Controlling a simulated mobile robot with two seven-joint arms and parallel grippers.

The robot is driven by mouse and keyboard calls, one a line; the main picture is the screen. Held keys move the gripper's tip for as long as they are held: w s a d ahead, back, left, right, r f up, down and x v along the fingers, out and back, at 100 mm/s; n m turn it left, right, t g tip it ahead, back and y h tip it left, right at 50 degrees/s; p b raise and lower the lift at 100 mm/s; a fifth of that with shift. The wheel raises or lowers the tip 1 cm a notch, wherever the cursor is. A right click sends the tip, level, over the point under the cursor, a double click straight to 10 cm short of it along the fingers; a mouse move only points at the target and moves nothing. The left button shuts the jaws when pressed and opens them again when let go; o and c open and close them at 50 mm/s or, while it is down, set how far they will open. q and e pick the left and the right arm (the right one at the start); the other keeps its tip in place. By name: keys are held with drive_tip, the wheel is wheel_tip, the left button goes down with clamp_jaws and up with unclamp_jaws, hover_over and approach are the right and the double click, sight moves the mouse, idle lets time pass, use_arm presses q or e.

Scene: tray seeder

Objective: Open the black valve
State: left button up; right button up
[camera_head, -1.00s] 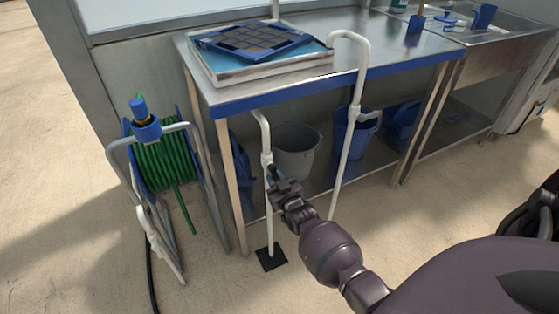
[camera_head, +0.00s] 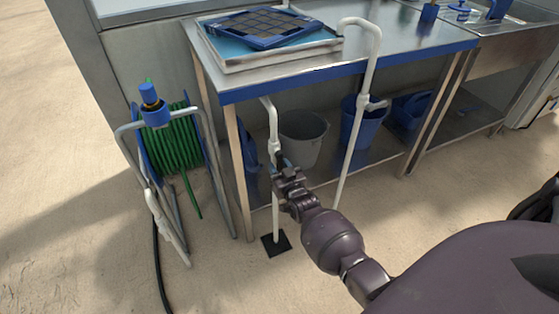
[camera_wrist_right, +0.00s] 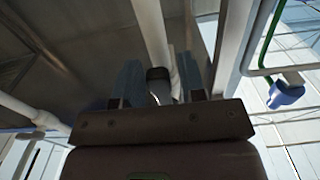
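A white standpipe (camera_head: 276,222) rises from a dark foot plate (camera_head: 275,244) in front of the metal table. My right gripper (camera_head: 279,167) is at this pipe, just below its joint, and covers the valve area in the head view. In the right wrist view, my right gripper's two grey-blue fingers (camera_wrist_right: 160,78) are apart. A dark grey lever-like part, seemingly the black valve's handle (camera_wrist_right: 158,74), lies between them in front of the white pipe (camera_wrist_right: 152,30). Narrow gaps seem to show beside it; firm contact is not visible. My left gripper is not in view.
A metal table with a blue front edge (camera_head: 350,70) stands behind the pipe, with a seed tray (camera_head: 262,26) on it. A grey bucket (camera_head: 302,138) and blue bucket (camera_head: 362,122) are below. A green hose reel (camera_head: 174,138) stands left. A second white pipe (camera_head: 357,135) is right.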

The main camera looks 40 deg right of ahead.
drive_tip(key=shift+o, duration=0.7)
drive_tip(key=shift+s+a+r, duration=0.1)
drive_tip(key=shift+s+r, duration=0.05)
drive_tip(key=shift+s, duration=0.3)
use_arm(q)
drive_tip(key=p, duration=0.1)
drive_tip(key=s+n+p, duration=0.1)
drive_tip(key=p, duration=0.1)
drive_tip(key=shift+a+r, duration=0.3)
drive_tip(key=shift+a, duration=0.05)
use_arm(e)
drive_tip(key=v, duration=1)
drive_tip(key=shift+w+f, duration=0.1)
drive_tip(key=shift+f, duration=0.15)
